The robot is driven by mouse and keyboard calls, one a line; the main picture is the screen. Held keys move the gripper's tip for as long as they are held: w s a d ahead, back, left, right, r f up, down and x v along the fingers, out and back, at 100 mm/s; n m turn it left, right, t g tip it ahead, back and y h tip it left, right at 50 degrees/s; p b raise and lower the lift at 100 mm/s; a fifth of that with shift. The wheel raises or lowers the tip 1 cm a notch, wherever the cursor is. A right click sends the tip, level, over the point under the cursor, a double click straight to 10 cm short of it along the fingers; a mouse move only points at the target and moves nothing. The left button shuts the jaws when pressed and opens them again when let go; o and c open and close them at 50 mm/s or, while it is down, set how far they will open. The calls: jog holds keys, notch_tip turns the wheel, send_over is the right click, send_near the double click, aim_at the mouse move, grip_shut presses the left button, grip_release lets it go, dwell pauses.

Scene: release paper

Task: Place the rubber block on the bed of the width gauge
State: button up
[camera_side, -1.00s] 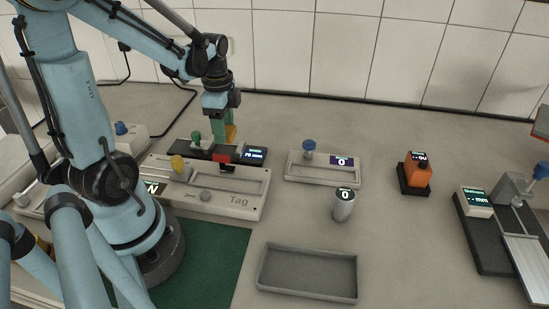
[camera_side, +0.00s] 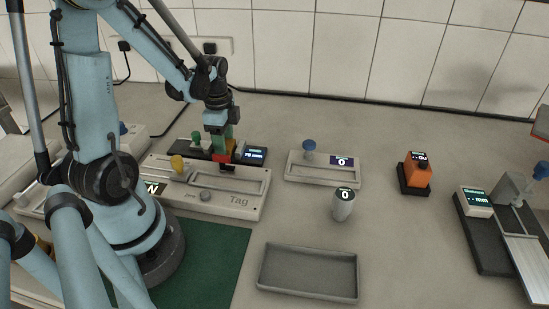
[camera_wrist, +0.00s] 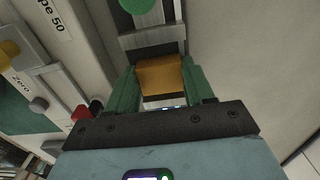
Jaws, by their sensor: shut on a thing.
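My gripper (camera_wrist: 161,68) has green fingers shut on an orange-brown rubber block (camera_wrist: 160,78) in the wrist view. In the side view my gripper (camera_side: 219,143) points down over a dark gauge (camera_side: 193,150) with a green knob and a lit display (camera_side: 252,154) that reads in mm. In the wrist view, grey metal parts of the gauge (camera_wrist: 152,38) lie just beyond the block. My fingers hide much of the block in the side view. I cannot tell whether the block touches the bed.
A long pale fixture marked Tag (camera_side: 239,209) with a yellow knob stands just in front. To the right are a small pale gauge (camera_side: 322,176), a grey cylinder (camera_side: 344,208), an orange device (camera_side: 416,172) and another mm gauge (camera_side: 475,203). A grey tray (camera_side: 308,274) lies empty in front.

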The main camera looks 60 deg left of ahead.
jog(key=o, duration=1)
jog(key=shift+o, duration=0.2)
jog(key=shift+r, duration=0.1)
notch_tip(320, 180, up, 12)
jog(key=w+d+n+t, duration=0.2)
jog(key=d+n+t, duration=0.5)
jog(key=d, duration=1)
jog(key=shift+w+d+n, duration=0.2)
jog(key=shift+d+n, duration=0.1)
jog(key=shift+n, duration=0.7)
jog(key=shift+r, duration=0.1)
